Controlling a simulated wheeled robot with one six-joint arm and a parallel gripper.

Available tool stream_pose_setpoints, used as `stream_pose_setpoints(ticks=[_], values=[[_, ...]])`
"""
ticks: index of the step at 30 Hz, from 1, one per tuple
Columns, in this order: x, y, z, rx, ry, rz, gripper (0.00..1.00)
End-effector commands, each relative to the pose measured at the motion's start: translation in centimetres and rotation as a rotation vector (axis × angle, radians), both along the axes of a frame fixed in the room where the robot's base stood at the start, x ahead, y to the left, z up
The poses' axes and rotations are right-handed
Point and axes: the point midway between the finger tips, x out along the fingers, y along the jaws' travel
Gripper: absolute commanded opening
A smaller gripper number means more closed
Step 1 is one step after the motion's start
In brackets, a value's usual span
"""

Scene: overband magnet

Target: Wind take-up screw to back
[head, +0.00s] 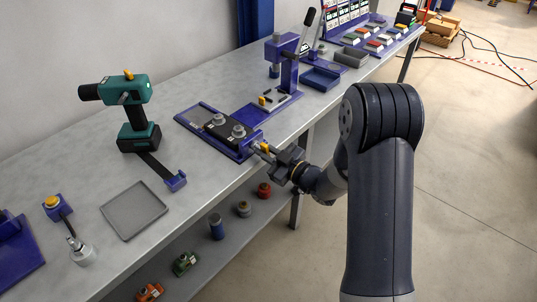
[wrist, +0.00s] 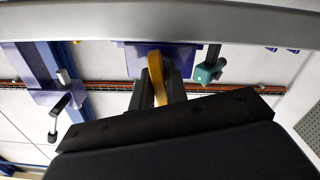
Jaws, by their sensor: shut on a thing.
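The take-up fixture is a blue base plate (head: 192,118) on the bench, carrying a black carriage (head: 222,132) with grey round rollers on top. The yellow handle (head: 265,147) of its take-up screw sits at the end near the bench's front edge. My gripper (head: 262,151) reaches in from the right and is shut on this handle. In the wrist view the yellow handle (wrist: 156,72) stands slightly tilted between the two dark fingers (wrist: 160,92), with the blue end plate (wrist: 190,58) behind it. The screw's thread is mostly hidden.
A blue press-like stand (head: 289,70) is just behind the fixture. A green drill (head: 118,90) stands to the left, and a grey tray (head: 133,210) lies nearer. A shelf below holds several small coloured parts. The floor to the right is open.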

Motion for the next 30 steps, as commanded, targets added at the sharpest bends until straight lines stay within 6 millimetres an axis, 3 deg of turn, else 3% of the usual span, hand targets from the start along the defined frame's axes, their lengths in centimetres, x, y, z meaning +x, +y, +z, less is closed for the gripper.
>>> stream_pose_setpoints(ticks=[30], values=[[0.01, -0.01, 0.01, -0.138, -0.179, 0.001, 0.00]])
